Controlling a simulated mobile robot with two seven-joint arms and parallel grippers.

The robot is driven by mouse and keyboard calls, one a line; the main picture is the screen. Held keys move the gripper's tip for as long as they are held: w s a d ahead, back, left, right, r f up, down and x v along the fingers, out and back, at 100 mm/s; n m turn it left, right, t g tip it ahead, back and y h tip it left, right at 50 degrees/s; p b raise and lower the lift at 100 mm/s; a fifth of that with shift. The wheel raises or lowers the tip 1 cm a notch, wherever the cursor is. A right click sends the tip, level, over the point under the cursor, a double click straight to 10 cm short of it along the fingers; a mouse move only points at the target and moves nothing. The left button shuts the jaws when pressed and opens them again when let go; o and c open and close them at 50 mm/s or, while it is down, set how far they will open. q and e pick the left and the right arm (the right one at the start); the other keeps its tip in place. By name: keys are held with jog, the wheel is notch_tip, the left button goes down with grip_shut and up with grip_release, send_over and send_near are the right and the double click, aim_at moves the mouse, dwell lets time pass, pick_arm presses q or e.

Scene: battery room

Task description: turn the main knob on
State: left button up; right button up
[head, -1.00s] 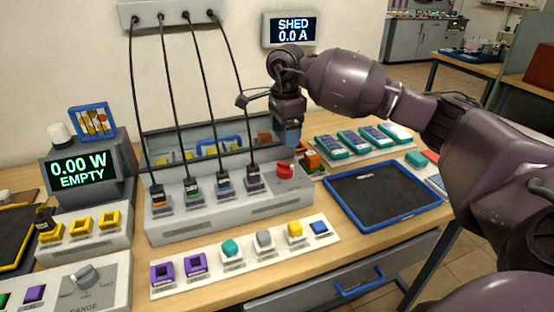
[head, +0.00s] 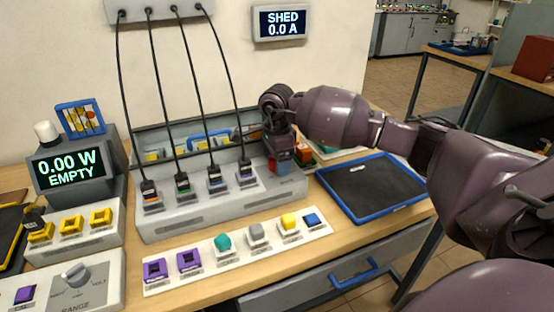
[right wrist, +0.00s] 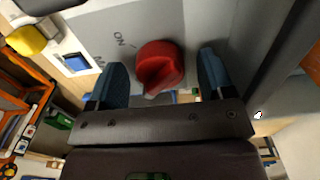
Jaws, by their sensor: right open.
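The main knob is a red rotary knob (right wrist: 160,68) on the top of a grey box, and in the right wrist view it lies between my two fingers. An "ON" mark is printed on the grey face to the left of it. In the head view a bit of the red knob (head: 274,168) shows at the right end of the grey box (head: 190,222). My right gripper (head: 281,162) is over that end, and its blue-tipped fingers, also seen in the right wrist view (right wrist: 161,80), are open on either side of the knob. I cannot tell whether they touch it. My left gripper is out of view.
Several black cables plug into the grey box from a wall unit (head: 160,10). A button strip (head: 205,268) lies in front, and a blue-edged tray (head: 420,205) lies to the right. A display (head: 70,167) reads 0.00 W EMPTY; a wall sign (head: 282,22) reads SHED 0.0 A.

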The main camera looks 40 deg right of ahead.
jog(key=shift+c, duration=0.2)
jog(key=c, duration=0.9)
